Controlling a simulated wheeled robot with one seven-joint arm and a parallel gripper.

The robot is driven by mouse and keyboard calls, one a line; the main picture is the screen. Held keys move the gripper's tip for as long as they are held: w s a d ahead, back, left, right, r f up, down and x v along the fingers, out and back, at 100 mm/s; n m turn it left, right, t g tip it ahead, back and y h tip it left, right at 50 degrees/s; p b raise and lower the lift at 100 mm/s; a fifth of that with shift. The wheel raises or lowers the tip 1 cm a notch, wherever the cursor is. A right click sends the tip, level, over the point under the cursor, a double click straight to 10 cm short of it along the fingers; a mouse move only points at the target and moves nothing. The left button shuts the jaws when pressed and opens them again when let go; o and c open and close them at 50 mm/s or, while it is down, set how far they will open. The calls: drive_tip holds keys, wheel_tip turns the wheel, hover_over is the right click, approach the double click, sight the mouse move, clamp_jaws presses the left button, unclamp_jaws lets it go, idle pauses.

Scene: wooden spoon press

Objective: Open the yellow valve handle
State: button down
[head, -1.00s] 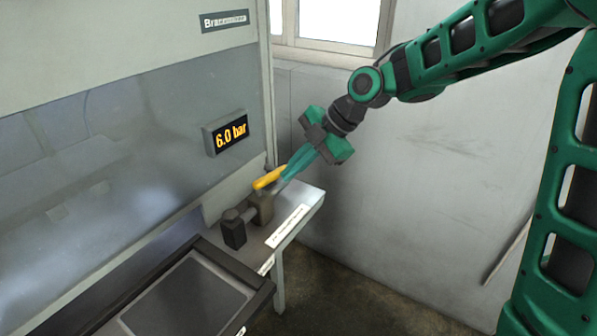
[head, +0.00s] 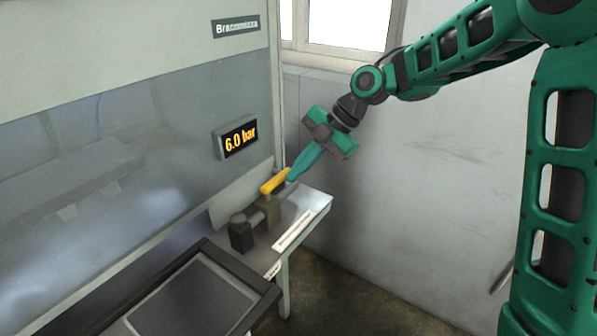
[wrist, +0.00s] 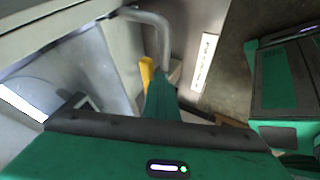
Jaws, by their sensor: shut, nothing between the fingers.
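The yellow valve handle (head: 274,181) is a short bar on top of a brownish valve body (head: 270,208) on the metal side shelf. It also shows in the wrist view (wrist: 147,72), beside the fingers and partly hidden by them. My gripper (head: 293,176) is shut and empty, its teal fingertips right by the right side of the handle. I cannot tell whether they touch it. In the wrist view the shut fingers (wrist: 161,100) point at the valve area, under a grey bent pipe (wrist: 150,20).
A pressure display (head: 238,139) on the press front reads 6.0 bar. A dark grey block (head: 241,234) stands left of the valve. A dark-framed tray (head: 195,300) lies in front. A white label strip (head: 294,230) lies on the shelf. The right side is open down to the floor.

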drive_tip(key=s+d+r, duration=0.2)
drive_tip(key=d+r, duration=0.6)
drive_tip(key=d, duration=0.2)
drive_tip(key=s+d+f+m+t+h, duration=0.25)
drive_tip(key=s+d+m, duration=0.25)
drive_tip(key=d+m, duration=0.7)
drive_tip(key=s+d+f+m+g+h, duration=0.1)
drive_tip(key=s+d+f+m, duration=0.3)
drive_tip(key=s+d+m, duration=0.4)
drive_tip(key=s+d+f+m+g+h, duration=0.1)
drive_tip(key=s+d+f+m+h, duration=0.2)
drive_tip(key=s+d+m, duration=0.5)
drive_tip(key=s+m, duration=0.6)
drive_tip(key=s, duration=0.3)
drive_tip(key=shift+s+d+f+h, duration=0.15)
drive_tip(key=shift+d+f+h, duration=0.05)
drive_tip(key=shift+f+h, duration=0.15)
